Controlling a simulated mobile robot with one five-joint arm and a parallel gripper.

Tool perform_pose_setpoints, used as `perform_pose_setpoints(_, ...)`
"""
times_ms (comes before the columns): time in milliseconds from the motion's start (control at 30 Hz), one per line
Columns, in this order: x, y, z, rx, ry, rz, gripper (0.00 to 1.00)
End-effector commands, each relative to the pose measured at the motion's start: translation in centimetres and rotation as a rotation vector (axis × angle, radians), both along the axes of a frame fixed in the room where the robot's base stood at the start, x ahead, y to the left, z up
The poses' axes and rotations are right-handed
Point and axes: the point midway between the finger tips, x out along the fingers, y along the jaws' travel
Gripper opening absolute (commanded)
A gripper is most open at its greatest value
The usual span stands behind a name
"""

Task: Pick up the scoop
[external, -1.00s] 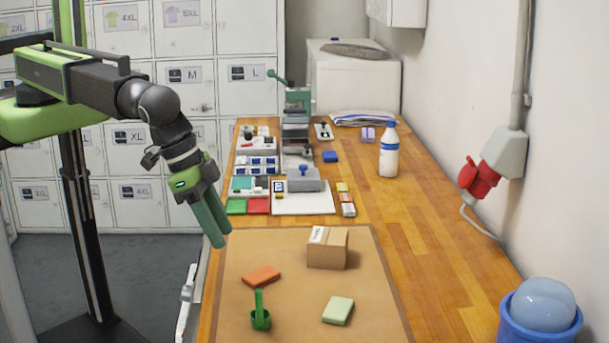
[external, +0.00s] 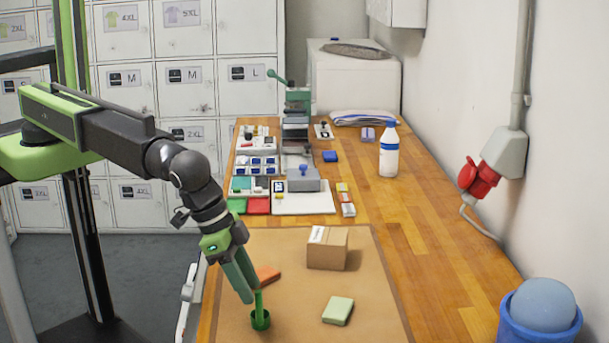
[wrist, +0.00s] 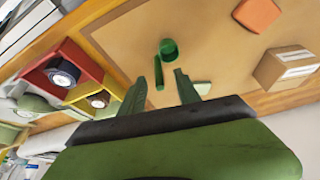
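The green scoop (external: 261,319) stands on the brown mat with its cup down and its handle pointing up. In the wrist view the scoop's cup (wrist: 169,49) is ahead of the fingers, and its handle appears between them in the picture. My gripper (external: 247,299) points down at a tilt, its fingertips close to the scoop's handle on its left. In the wrist view my gripper (wrist: 160,75) is open, with a gap between the two green fingers. I cannot tell whether a finger touches the handle.
An orange block (external: 268,274) lies behind the scoop, partly hidden by my gripper. A light green block (external: 338,311) and a cardboard box (external: 327,248) are to the right on the mat (external: 300,300). Trays and a stamping press stand farther back.

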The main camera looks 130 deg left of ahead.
Motion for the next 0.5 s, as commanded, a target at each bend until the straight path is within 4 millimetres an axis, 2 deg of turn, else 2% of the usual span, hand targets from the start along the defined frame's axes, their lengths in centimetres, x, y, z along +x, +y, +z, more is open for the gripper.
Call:
perform_pose_setpoints(67,0.2,0.1,-0.4,0.000,0.000,0.000,0.39)
perform_pose_setpoints(333,2.0,1.0,-4.6,0.001,-0.001,0.000,0.39)
perform_pose_setpoints(500,2.1,1.1,-4.5,0.000,-0.001,0.000,0.39)
